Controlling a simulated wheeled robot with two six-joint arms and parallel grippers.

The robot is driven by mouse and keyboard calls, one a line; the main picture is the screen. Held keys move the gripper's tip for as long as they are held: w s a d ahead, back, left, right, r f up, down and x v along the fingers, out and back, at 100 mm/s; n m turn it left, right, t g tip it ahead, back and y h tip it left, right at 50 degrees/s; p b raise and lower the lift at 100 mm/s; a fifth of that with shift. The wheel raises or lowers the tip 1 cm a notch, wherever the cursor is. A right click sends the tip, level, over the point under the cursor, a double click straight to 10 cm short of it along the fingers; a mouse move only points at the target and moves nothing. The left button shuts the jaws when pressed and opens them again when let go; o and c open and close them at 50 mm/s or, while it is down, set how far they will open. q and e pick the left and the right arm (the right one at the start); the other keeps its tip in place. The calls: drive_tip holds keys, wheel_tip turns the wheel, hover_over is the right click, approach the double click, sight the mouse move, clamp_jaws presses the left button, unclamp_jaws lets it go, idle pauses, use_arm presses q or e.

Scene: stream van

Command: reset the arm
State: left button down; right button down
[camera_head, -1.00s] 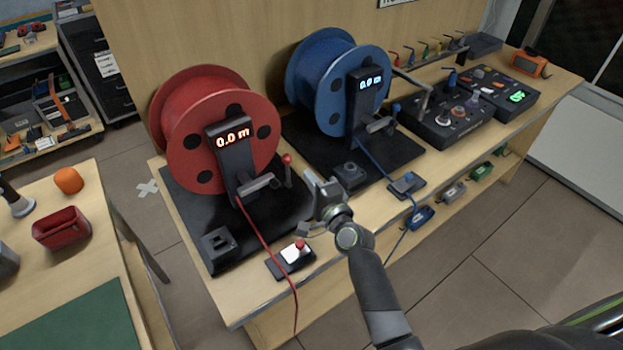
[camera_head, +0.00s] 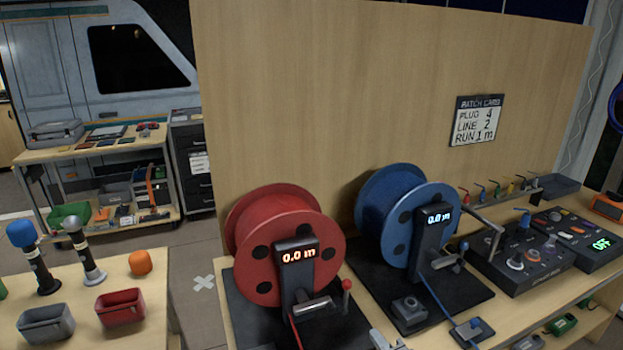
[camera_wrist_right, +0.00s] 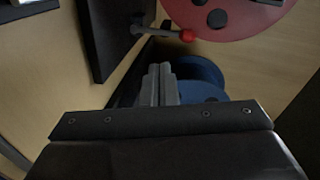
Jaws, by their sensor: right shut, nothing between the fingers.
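My right gripper (camera_head: 388,341) shows only in part at the bottom edge of the head view, in front of the bench between the two reels. In the right wrist view its two fingers (camera_wrist_right: 160,85) are together with nothing between them. The red reel (camera_head: 285,245) reads 0.0 m and the blue reel (camera_head: 405,222) reads 0.0 m; each stands on a black base. The red reel's red-knobbed lever (camera_head: 346,285) is near the gripper, and its red knob shows in the right wrist view (camera_wrist_right: 187,35). My left gripper is not in view.
A patch card (camera_head: 476,120) on the back panel reads plug 4, line 2, run 1 m. A control box (camera_head: 590,240) at the right shows OFF in green. Microphones, a red bin (camera_head: 120,307) and a grey bin (camera_head: 46,324) stand on the left table.

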drive_tip(key=s+d+f+n+g+h, duration=0.2)
drive_tip(key=s+d+n+g, duration=0.25)
drive_tip(key=s, duration=0.65)
drive_tip(key=s+d+f+n+g+h, duration=0.25)
drive_tip(key=s+d+n, duration=0.2)
drive_tip(key=s, duration=0.65)
drive_tip(key=s+d+f+n+g+h, duration=0.1)
drive_tip(key=s+d+n+g+h, duration=0.15)
drive_tip(key=s+d+g, duration=0.6)
wheel_tip(320, 180, down, 24)
drive_tip(key=s+a+t, duration=0.2)
drive_tip(key=s+t, duration=0.1)
drive_tip(key=s+f+g+y, duration=0.1)
drive_tip(key=s+f, duration=1.3)
drive_tip(key=f, duration=0.2)
drive_tip(key=shift+s+a+g, duration=0.2)
drive_tip(key=shift+a+g, duration=0.15)
drive_tip(key=shift+a, duration=0.1)
drive_tip(key=shift+n, duration=0.25)
